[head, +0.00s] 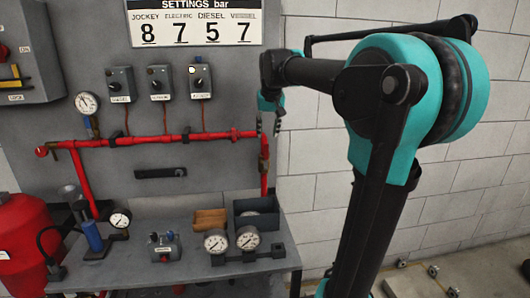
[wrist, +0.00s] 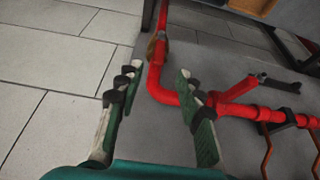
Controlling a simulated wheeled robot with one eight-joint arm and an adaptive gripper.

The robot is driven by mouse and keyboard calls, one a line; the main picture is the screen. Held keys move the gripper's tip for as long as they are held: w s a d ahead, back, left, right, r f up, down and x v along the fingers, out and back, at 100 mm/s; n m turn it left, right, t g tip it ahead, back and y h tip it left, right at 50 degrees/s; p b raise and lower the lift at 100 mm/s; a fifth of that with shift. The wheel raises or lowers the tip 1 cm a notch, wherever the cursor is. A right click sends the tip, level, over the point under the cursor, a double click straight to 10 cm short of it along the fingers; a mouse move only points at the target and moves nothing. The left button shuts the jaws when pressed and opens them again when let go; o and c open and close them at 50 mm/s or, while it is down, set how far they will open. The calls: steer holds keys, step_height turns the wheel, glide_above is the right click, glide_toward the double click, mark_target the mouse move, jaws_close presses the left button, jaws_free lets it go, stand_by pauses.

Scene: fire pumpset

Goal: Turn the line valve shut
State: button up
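A red pipe (head: 150,139) runs across the grey panel and turns down at an elbow on the right. A fitting with a red lever (wrist: 236,92) sits on the pipe near the elbow; it also shows in the head view (head: 235,134). A brass-coloured part (wrist: 157,47) sits on the vertical leg. I cannot tell for sure which of these is the line valve. My gripper (head: 268,126) is open and empty in front of the elbow. In the wrist view its two fingers (wrist: 158,78) are spread apart, with the pipe showing between them and no clear contact.
Control boxes (head: 159,82) and a settings sign (head: 194,22) are on the panel above the pipe. Gauges (head: 216,241) and a dark bin (head: 256,213) stand on the bench below. A black bar (head: 160,173) is mounted under the pipe. The block wall (head: 325,150) at right is bare.

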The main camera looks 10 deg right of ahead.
mark_target(266, 149)
steer(key=x, duration=1)
steer(key=shift+w+f, duration=0.1)
steer(key=shift+f, duration=0.25)
jaws_close()
